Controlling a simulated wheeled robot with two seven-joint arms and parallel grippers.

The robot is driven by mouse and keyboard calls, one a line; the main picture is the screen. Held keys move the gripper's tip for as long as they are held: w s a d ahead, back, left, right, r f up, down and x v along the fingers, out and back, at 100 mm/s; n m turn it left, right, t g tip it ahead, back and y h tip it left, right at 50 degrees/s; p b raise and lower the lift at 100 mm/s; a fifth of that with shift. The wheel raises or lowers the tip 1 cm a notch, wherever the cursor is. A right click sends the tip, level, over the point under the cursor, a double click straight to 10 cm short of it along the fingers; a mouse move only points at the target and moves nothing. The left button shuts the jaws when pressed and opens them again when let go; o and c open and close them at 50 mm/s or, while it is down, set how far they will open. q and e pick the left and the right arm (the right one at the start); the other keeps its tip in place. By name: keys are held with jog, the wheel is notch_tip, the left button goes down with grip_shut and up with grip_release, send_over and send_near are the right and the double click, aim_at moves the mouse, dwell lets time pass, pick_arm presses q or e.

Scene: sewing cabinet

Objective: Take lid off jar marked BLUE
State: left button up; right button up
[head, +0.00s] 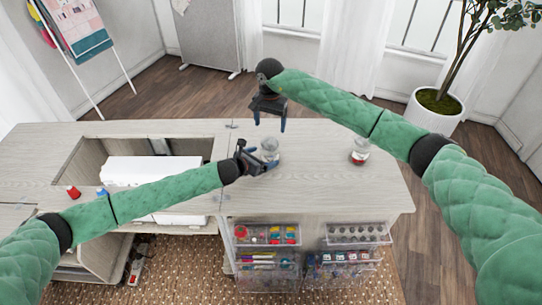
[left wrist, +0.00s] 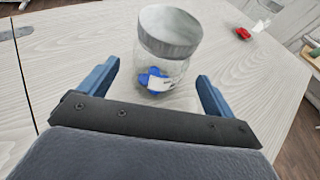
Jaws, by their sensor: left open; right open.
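A clear glass jar (head: 270,146) stands upright on the cabinet top. In the left wrist view the same jar (left wrist: 172,73) has a grey lid (left wrist: 170,32) on it, blue pieces inside and a white label too small to read. My left gripper (head: 263,159) is open low at the jar's near side. In the left wrist view its two blue fingers stand to either side of the jar, with gaps. My right gripper (head: 269,118) is open and empty above the far edge, behind the jar. A second jar (head: 360,152) with red contents stands to the right.
A white machine (head: 150,171) sits in the recess on the left. A red spool (head: 73,191) and a blue one (head: 102,192) lie near the front left. Clear organizers (head: 267,235) hang below the front edge. The cabinet top (head: 325,185) is clear at the front right.

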pick_arm(q)
jog(key=shift+x, duration=2.55)
pick_arm(e)
jog(key=shift+f, duration=0.1)
